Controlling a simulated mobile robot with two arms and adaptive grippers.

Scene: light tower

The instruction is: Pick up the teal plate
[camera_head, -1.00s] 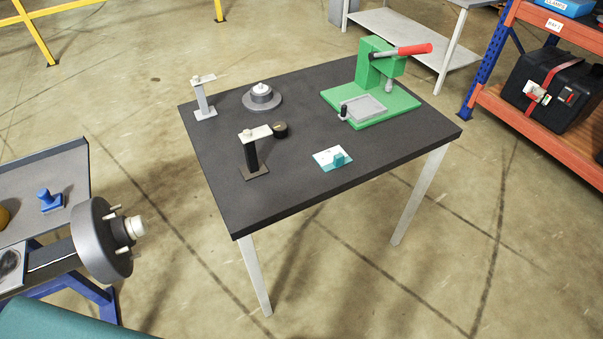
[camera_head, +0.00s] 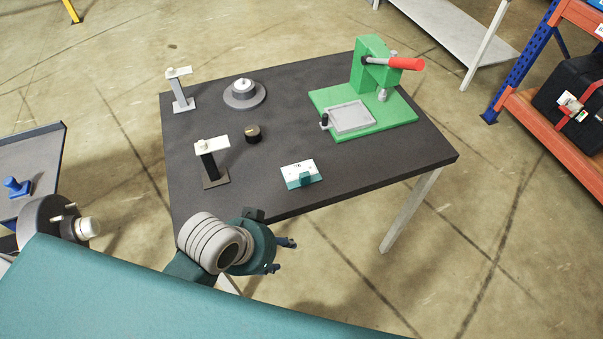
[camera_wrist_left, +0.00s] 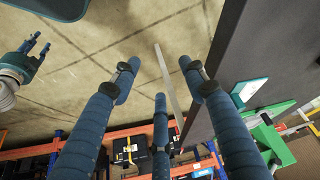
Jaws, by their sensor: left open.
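The teal plate (camera_head: 300,168) lies on the dark table near its front edge.
A green press (camera_head: 375,68) with a red handle stands right of the plate. A black-based stand (camera_head: 209,165), a black knob (camera_head: 252,134), a round grey part (camera_head: 244,95) and a grey stand (camera_head: 181,95) are to the left. Bare table (camera_head: 270,195) surrounds the plate.

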